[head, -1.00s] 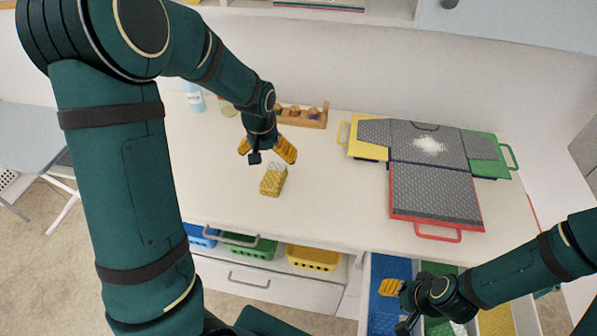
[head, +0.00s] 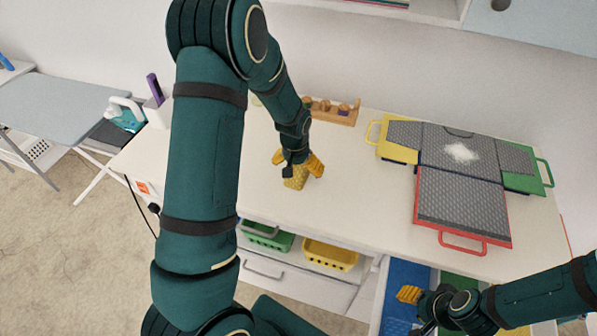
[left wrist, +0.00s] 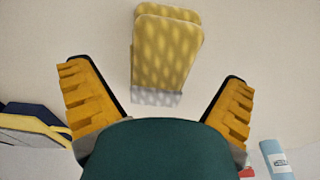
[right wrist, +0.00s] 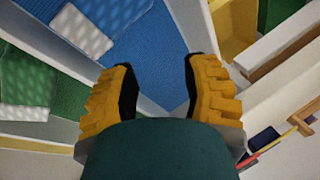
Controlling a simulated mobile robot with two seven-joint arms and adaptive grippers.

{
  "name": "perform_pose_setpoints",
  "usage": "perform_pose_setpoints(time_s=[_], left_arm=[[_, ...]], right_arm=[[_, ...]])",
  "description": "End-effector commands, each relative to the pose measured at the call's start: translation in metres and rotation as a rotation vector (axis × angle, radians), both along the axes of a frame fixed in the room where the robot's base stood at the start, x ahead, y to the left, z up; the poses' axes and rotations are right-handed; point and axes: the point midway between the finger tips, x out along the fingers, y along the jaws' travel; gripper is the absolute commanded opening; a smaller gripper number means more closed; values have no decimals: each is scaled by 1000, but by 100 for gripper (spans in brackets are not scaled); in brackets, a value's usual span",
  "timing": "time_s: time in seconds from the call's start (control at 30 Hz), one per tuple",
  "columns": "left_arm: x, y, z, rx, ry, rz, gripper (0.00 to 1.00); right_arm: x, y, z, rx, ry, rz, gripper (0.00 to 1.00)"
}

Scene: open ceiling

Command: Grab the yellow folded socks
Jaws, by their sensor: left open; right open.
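The yellow folded socks (head: 296,182) lie on the white table, partly hidden by my left gripper in the head view. In the left wrist view the yellow patterned bundle (left wrist: 165,55) with a pale cuff lies ahead of and between the open fingers. My left gripper (head: 298,166) is open and just above the socks, pointing down at them. Its fingers (left wrist: 157,95) do not visibly touch the bundle. My right gripper (head: 410,310) is open over the drawer at the lower right, with nothing between its fingers (right wrist: 160,88).
A folding board (head: 465,205) with grey panels lies on the table's right side. A wooden rack (head: 330,112) stands behind the left gripper. Green (head: 266,240) and yellow baskets (head: 330,257) sit below the table edge. The blue drawer section (right wrist: 150,50) holds pale folded items.

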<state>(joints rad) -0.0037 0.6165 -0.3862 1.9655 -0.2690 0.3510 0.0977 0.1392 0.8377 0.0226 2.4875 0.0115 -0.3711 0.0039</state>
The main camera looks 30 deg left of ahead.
Motion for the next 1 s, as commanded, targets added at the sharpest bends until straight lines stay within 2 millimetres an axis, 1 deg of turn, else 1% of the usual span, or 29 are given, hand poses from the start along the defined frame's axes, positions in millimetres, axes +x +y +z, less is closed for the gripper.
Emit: perform_pose_setpoints(time_s=[0.03, 0.1, 0.2, 0.47, 0.5, 0.57, 0.6, 0.67, 0.7, 1.0], left_arm=[[1, 0, -9, 0, 2, 1, 100], [3, 1, -17, 0, 2, 1, 100], [4, 0, -24, 0, 0, 1, 100], [4, 1, -25, 0, -1, 1, 100], [4, 1, -25, 0, -1, 0, 86], [4, 1, -25, 0, -1, 1, 65], [4, 1, -25, 0, -1, 0, 51], [4, 1, -25, 0, -1, 0, 30], [4, 1, -25, 0, -1, 0, 29], [4, 1, -24, 0, -2, 0, 29]], right_arm=[[0, 0, 0, 0, 0, 0, 47], [0, 0, -1, 0, 0, 0, 47], [0, 0, -1, 0, 0, 0, 47], [0, 0, -1, 0, 0, 0, 47], [0, 0, -1, 0, 0, 0, 47], [0, 0, -1, 0, 0, 0, 47], [0, 0, -1, 0, 0, 0, 47], [0, 0, -1, 0, 0, 0, 47], [0, 0, -1, 0, 0, 0, 47], [0, 0, -1, 0, 0, 0, 47]])
